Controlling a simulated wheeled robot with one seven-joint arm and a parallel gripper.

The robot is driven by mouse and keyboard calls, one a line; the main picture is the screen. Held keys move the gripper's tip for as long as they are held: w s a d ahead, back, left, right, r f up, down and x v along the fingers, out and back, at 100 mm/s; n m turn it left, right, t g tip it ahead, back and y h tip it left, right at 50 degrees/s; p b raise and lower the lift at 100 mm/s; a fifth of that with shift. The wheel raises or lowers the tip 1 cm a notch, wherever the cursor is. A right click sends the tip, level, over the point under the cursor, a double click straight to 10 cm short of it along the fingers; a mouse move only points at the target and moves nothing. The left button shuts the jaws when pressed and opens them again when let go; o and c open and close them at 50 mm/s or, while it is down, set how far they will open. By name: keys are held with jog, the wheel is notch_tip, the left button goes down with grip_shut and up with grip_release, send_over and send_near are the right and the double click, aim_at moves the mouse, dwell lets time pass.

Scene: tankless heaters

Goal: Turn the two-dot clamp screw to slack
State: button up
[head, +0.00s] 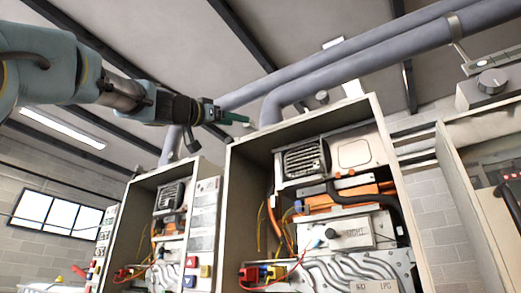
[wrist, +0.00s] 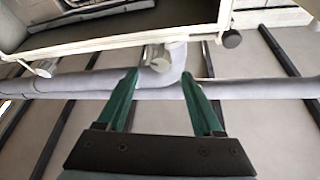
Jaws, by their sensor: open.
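My gripper (head: 236,117) is raised at the left of the head view, beside the upper corner of the larger open cabinet. In the wrist view its two green fingers (wrist: 160,78) are spread apart with nothing between them. I cannot pick out the two-dot clamp screw for certain. A grey round fitting (wrist: 157,56) shows just beyond the fingertips in the wrist view, apart from them. A dark round knob (wrist: 231,39) is up and to the right of it. In the head view a small round knob (head: 322,97) sits above the cabinet. Dot marks are too small to read.
Thick grey pipes (head: 350,62) run overhead. The larger open heater cabinet (head: 245,190) stands in the middle, a smaller one (head: 139,230) to its left. A pale box with a grey dial (head: 492,81) is at the upper right. An open door panel (head: 463,190) juts out at right.

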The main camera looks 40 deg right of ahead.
aim_at(252, 123)
jog(key=p+x, duration=0.6)
jog(key=x, duration=0.2)
jog(key=shift+w+d+r+p, duration=0.1)
jog(key=shift+d+r+p, duration=0.2)
jog(key=shift+p, duration=0.1)
jog(key=shift+p+x, duration=0.6)
jog(key=shift+x, duration=0.3)
jog(key=shift+f, duration=0.15)
grip_shut()
